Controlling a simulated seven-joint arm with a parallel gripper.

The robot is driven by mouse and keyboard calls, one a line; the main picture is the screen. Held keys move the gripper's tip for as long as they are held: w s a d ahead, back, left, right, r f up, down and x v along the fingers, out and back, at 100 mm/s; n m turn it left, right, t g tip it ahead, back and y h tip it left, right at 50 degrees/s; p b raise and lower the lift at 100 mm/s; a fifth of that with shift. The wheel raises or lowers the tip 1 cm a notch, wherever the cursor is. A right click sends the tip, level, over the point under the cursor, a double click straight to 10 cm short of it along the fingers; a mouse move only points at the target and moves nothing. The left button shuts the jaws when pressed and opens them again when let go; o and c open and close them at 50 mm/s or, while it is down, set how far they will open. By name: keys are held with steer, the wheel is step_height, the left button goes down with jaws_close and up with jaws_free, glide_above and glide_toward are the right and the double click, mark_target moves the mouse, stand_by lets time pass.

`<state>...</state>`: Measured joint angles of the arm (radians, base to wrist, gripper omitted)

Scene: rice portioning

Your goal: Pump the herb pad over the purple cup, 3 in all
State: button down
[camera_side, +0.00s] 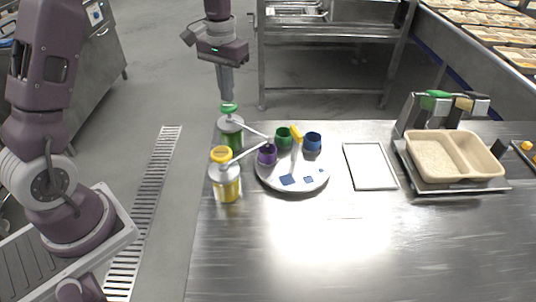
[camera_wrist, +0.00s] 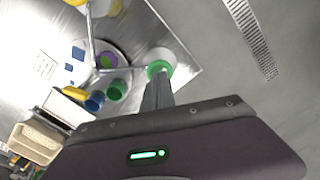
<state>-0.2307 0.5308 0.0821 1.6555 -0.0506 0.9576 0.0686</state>
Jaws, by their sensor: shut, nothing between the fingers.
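The herb pump is a jar (camera_side: 231,134) with green contents and a green pad (camera_side: 229,108) on top, at the table's back left corner. In the wrist view the green pad (camera_wrist: 158,68) lies right at my fingertips. The pump's pale spout reaches right toward the purple cup (camera_side: 267,155), which stands at the left of a round tray (camera_side: 293,187). The purple cup also shows in the wrist view (camera_wrist: 108,60). My gripper (camera_side: 227,100) is shut and empty, pointing down just above the green pad. I cannot tell whether it touches the pad.
A yellow-topped pump (camera_side: 225,184) stands in front of the green one, its spout also toward the purple cup. Green (camera_side: 283,138) and blue (camera_side: 313,142) cups and a yellow-handled tool (camera_side: 296,135) are on the tray.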

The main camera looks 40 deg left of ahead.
steer(key=shift+f, duration=1.45)
steer(key=shift+r, duration=1.55)
steer(key=shift+f, duration=1.5)
steer(key=shift+r, duration=1.5)
